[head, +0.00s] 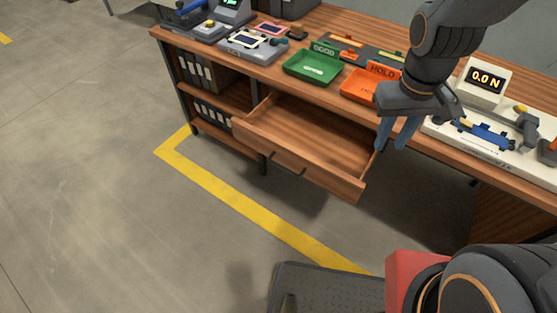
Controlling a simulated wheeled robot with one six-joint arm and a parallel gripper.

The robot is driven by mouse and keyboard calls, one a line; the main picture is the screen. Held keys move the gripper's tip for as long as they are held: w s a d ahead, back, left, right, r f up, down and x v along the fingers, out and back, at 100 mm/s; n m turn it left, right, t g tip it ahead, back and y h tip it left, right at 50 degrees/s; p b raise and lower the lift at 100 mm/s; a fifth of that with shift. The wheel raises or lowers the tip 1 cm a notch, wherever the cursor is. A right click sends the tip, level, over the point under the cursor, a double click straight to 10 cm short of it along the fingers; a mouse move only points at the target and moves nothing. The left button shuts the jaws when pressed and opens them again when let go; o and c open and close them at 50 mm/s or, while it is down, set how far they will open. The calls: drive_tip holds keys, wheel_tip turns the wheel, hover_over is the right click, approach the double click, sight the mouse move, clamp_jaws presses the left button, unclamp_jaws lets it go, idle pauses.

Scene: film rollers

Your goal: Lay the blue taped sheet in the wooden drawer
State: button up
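The wooden drawer (312,152) is pulled out from the desk front, and its visible floor is bare. My gripper (396,142) hangs over the desk's front edge, beside the drawer's right end. Its two blue-grey fingers point down and stand apart, with nothing visible between them. I cannot make out a sheet with blue tape for certain. A grey lightbox (252,46) at the back left carries a pale, dark-edged panel, too small to identify.
A green GOOD tray (309,68) and an orange HOLD tray (357,88) stand on the desk (215,62) behind the drawer. A white rig (465,142) with a 0.0 N display (486,78) is at right. Open floor lies before the drawer.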

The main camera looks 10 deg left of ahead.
drive_tip(key=w+a+f+n+b, duration=0.1)
drive_tip(key=w+a+f+n, duration=0.2)
drive_tip(key=a, duration=0.4)
drive_tip(key=w+a+f+n+b, duration=0.2)
drive_tip(key=a+f+n, duration=0.1)
drive_tip(key=a+f, duration=0.3)
drive_tip(key=n+t+b, duration=0.1)
drive_tip(key=n+b, duration=0.1)
drive_tip(key=n, duration=0.3)
approach(284, 168)
drive_tip(key=shift+w+f+b, duration=0.15)
drive_tip(key=shift+w+f, duration=0.05)
drive_tip(key=shift+f, duration=1)
drive_tip(key=shift+w+f+b, duration=0.2)
drive_tip(key=shift+f, duration=1)
drive_tip(key=shift+w+f+b, duration=0.15)
drive_tip(key=shift+w+f, duration=0.1)
drive_tip(key=shift+f, duration=1)
clamp_jaws()
